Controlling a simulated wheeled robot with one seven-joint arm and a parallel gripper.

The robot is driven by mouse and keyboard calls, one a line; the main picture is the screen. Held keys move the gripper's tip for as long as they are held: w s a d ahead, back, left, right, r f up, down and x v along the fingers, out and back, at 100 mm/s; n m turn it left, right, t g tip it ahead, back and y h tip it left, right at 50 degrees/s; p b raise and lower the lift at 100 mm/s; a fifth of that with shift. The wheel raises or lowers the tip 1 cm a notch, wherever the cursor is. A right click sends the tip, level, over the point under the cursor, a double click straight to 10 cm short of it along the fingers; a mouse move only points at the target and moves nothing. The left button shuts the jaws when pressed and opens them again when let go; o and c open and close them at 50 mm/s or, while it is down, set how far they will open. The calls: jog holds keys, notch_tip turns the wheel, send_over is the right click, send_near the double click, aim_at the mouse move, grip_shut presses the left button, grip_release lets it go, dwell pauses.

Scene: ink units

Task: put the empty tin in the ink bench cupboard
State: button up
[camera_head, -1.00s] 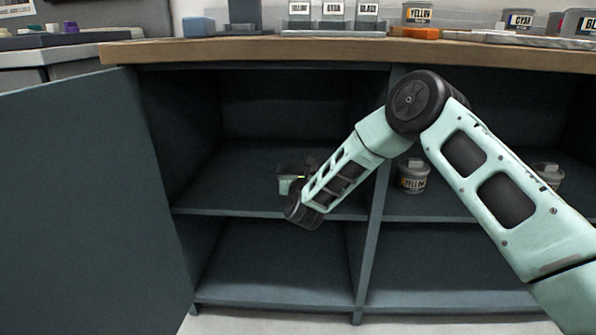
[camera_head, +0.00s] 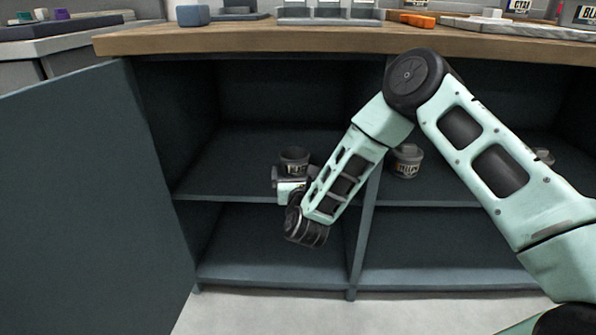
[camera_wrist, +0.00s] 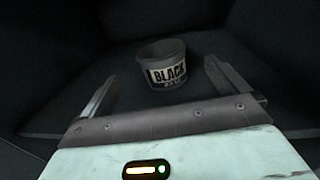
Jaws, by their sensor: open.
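The tin (camera_wrist: 164,66) is a dark, open-topped can labelled BLACK in the wrist view. In the head view the tin (camera_head: 294,158) stands upright on the upper shelf of the open left bay of the ink bench cupboard (camera_head: 240,197). My gripper (camera_wrist: 158,86) is open, its two fingers apart on either side of the near part of the tin, and no contact shows. In the head view my gripper (camera_head: 290,186) is at the shelf's front edge, just in front of the tin; its fingers are mostly hidden there.
The cupboard door (camera_head: 88,200) stands open at the left. The bench top (camera_head: 260,37) overhangs the shelves. The lower left compartment (camera_head: 270,250) looks empty.

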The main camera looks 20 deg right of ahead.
jog(key=shift+s+a, duration=0.2)
jog(key=shift+s, duration=0.5)
jog(key=s+a+r+n+g+y, duration=0.35)
jog(key=a+n, duration=0.25)
jog(key=n, duration=0.2)
jog(key=s+a+r+n+g+y, duration=0.25)
jog(key=a+n+y, duration=0.25)
jog(key=a+n, duration=0.3)
jog(key=s+a+n+g, duration=0.2)
jog(key=s+n+g, duration=0.1)
jog(key=s+n, duration=0.55)
jog(key=s+d+r+n+g+h, duration=0.1)
jog(key=s+d+n+g, duration=0.2)
jog(key=s+n, duration=0.4)
jog(key=s+d+r+n+g+h, duration=0.2)
jog(key=s+d+n, duration=0.3)
jog(key=s, duration=0.6)
jog(key=s+d+r+n+g+h, duration=0.1)
jog(key=s+d+n+g, duration=0.2)
jog(key=s+n, duration=0.6)
jog(key=shift+d+r+g+h, duration=0.35)
jog(key=shift+d+r+g, duration=0.05)
jog(key=shift+d, duration=0.1)
jog(key=shift+s, duration=0.1)
